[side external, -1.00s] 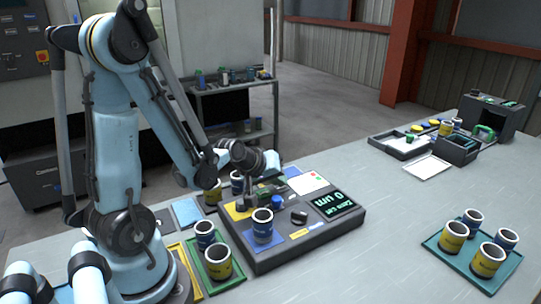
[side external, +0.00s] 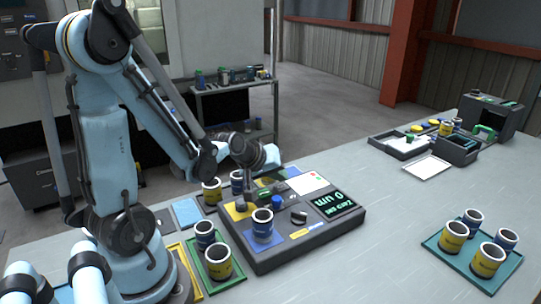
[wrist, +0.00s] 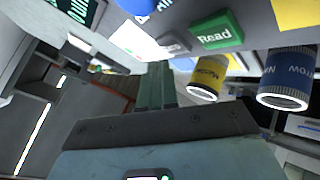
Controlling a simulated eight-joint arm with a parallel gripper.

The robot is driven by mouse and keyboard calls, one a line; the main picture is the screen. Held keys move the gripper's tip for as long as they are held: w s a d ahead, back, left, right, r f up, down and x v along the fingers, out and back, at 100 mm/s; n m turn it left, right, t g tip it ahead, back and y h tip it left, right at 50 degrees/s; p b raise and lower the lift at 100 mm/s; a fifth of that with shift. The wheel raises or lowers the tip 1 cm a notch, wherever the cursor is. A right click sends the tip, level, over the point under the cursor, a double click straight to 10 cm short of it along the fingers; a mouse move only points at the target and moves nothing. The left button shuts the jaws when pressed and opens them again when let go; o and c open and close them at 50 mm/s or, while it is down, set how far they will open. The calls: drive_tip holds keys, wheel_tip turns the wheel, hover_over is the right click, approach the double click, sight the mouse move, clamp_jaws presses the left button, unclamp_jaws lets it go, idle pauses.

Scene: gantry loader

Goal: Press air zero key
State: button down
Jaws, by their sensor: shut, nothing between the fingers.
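A blue-and-white ring (side external: 262,222) stands on the unit near a blue knob (side external: 276,202). More rings stand on a green tray (side external: 222,286) at left and a teal tray (side external: 449,262) at right. The table's middle right is clear.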

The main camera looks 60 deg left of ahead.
sight(279, 188)
drive_tip(key=shift+r, duration=2.5)
drive_tip(key=s+d+r+m+g+h, duration=0.1)
drive_tip(key=s+d+r+m+g, duration=0.1)
drive_tip(key=s+d+m, duration=0.5)
drive_tip(key=d+m, duration=0.4)
drive_tip(key=d, duration=0.2)
drive_tip(key=shift+s+d+r+h, duration=0.15)
drive_tip(key=shift+d+h, duration=0.1)
drive_tip(key=shift+h, duration=0.15)
